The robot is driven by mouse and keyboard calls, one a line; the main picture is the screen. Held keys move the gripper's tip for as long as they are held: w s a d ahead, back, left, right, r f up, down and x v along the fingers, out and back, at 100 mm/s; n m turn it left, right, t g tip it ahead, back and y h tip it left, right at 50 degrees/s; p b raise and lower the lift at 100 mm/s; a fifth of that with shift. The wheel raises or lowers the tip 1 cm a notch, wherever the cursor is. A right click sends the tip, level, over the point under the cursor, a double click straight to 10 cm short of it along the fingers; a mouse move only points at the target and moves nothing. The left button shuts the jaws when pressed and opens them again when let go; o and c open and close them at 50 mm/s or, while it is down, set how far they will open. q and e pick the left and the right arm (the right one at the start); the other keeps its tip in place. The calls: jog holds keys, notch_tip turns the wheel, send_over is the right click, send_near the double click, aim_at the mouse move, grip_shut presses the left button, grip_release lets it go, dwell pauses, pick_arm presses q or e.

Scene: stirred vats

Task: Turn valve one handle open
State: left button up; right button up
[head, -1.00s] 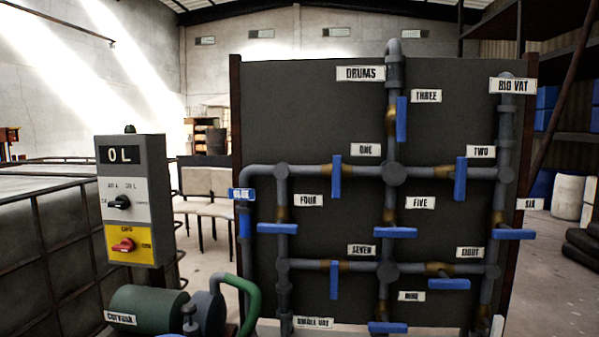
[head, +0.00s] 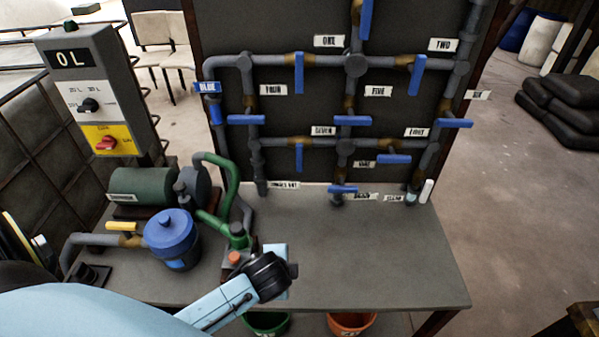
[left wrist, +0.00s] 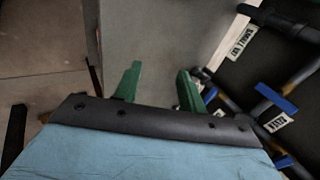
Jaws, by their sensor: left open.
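The valve one handle (head: 299,72) is a blue lever in the upper left of the pipe board in the head view. It stands upright across the horizontal grey pipe, left of the ONE label (head: 328,41). My left arm comes in from the lower left, its wrist over the bench, below and in front of the board and apart from the handle. In the left wrist view my left gripper (left wrist: 158,86) has two green fingers spread apart with nothing between them. I cannot pick out valve one in that view. My right gripper is not in view.
Other blue handles, such as valve two's (head: 417,76), sit on the board's pipes. A blue canister (head: 172,238), a green pump (head: 140,186) and green piping crowd the left of the bench (head: 400,265). The bench's right side is mostly clear. An OL control box (head: 92,90) stands at left.

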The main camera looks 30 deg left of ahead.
pick_arm(q)
jog(key=w+a+r+m+t+y+p, duration=0.1)
jog(key=w+a+r+m+t+y, duration=0.15)
jog(key=w+r+m, duration=0.55)
jog(key=w+a+r+m+t+y+p, duration=0.1)
jog(key=w+r+m+t+p, duration=0.2)
jog(key=r, duration=0.8)
jog(key=m+t+y+p, duration=0.1)
jog(key=m+t+y, duration=0.3)
jog(key=m, duration=0.3)
send_near(299, 71)
jog(key=shift+h, duration=0.25)
jog(key=p+x, duration=0.1)
jog(key=x, duration=1)
jog(key=shift+a+r, duration=0.1)
jog(key=shift+r, duration=0.05)
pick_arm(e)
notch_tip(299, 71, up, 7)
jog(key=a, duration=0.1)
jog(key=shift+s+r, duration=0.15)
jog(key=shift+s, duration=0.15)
pick_arm(q)
jog(key=shift+c, duration=0.4)
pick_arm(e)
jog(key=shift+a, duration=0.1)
pick_arm(q)
grip_shut()
